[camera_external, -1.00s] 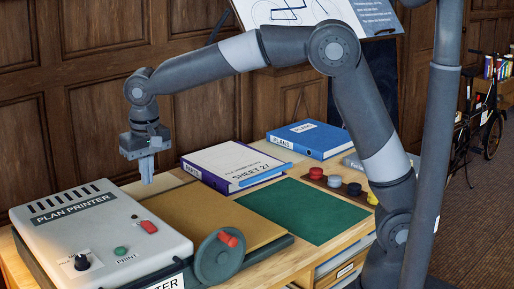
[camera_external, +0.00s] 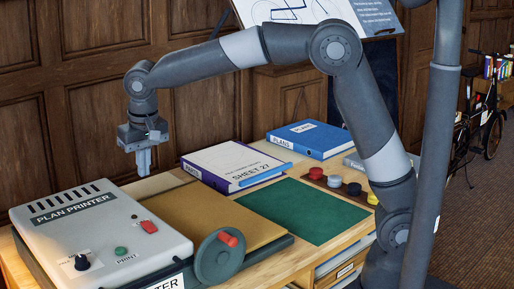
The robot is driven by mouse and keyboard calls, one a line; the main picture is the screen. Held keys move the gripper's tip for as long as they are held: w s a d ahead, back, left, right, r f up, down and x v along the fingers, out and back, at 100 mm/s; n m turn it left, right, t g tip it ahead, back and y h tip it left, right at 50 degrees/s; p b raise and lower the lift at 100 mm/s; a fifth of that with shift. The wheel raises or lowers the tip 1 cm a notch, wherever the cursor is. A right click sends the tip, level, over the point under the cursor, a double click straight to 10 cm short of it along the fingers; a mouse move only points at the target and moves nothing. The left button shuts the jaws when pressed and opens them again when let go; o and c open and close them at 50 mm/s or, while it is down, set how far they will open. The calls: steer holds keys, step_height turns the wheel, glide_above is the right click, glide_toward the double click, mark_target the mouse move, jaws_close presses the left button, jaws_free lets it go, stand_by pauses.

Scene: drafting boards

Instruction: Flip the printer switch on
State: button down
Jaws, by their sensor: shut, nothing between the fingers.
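The plan printer (camera_external: 60,235) is a pale grey box at the lower left with a "PLAN PRINTER" label. A red switch (camera_external: 149,226) sits on its top near the right edge; whether it is on or off is too small to tell. A green print button (camera_external: 121,251) and a black knob (camera_external: 81,262) are also on the top. My gripper (camera_external: 144,170) points down, shut and empty, in the air above and behind the red switch, apart from the printer.
A hand wheel with a red handle (camera_external: 228,239) stands at the printer's right side. A brown board (camera_external: 205,215) and a green mat (camera_external: 302,211) lie on the desk. A purple binder (camera_external: 232,166), a blue binder (camera_external: 308,139) and a tray of coloured knobs (camera_external: 334,184) are farther back.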

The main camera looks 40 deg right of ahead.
mark_target(146, 223)
steer(key=f, duration=0.4)
steer(key=w+f, duration=0.1)
steer(key=f, duration=0.4)
steer(key=w+f, duration=0.1)
steer(key=f, duration=0.3)
steer(key=shift+f, duration=0.35)
steer(key=shift+w+f+g, duration=0.1)
steer(key=shift+f+g, duration=0.1)
steer(key=shift+g, duration=0.1)
steer(key=shift+s, duration=0.95)
steer(key=shift+r, duration=0.1)
steer(key=shift+w, duration=0.1)
